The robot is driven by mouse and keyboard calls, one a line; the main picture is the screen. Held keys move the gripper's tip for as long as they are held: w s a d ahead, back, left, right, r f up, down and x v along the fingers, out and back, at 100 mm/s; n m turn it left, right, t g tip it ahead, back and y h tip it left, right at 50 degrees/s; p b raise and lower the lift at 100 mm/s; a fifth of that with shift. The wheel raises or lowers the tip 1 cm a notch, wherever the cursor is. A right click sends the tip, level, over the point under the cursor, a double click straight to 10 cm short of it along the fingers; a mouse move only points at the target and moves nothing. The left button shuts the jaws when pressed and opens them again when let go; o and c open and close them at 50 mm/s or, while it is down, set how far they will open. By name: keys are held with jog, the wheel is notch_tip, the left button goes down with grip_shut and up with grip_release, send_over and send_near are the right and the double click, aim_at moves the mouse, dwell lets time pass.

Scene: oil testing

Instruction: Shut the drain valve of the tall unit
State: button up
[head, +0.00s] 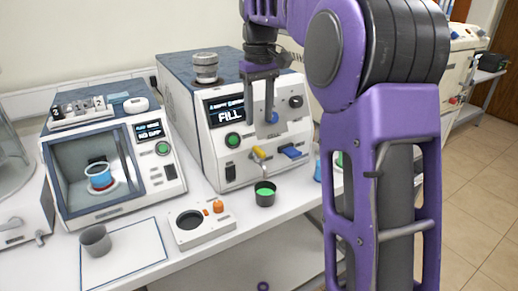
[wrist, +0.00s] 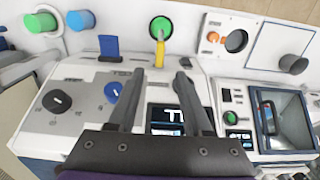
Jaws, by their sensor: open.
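The tall unit (head: 190,110) has a lit display with the word FILL. A yellow lever (head: 258,153) sticks out low on its front, above a dark cup (head: 265,198) of green liquid. In the wrist view the yellow lever (wrist: 160,52) points toward the green cup (wrist: 161,28), just beyond and between my fingertips. A blue lever (head: 291,152) sits to its right in the head view. My gripper (head: 261,112) points down in front of the unit's panel, above the yellow lever. It is open and empty, its fingertips (wrist: 159,72) apart. No flow is clearly visible.
A blue knob (wrist: 112,92) and a black knob (wrist: 57,101) are on the panel near my fingers. A square chambered unit (head: 110,165), a holder with an orange knob (head: 200,222) and a grey cup (head: 95,240) stand left. Blue and green cups are right.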

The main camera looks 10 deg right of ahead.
aim_at(259, 149)
notch_tip(259, 149, down, 9)
jog(key=shift+r+b, duration=0.1)
jog(key=shift+b, duration=0.7)
grip_shut()
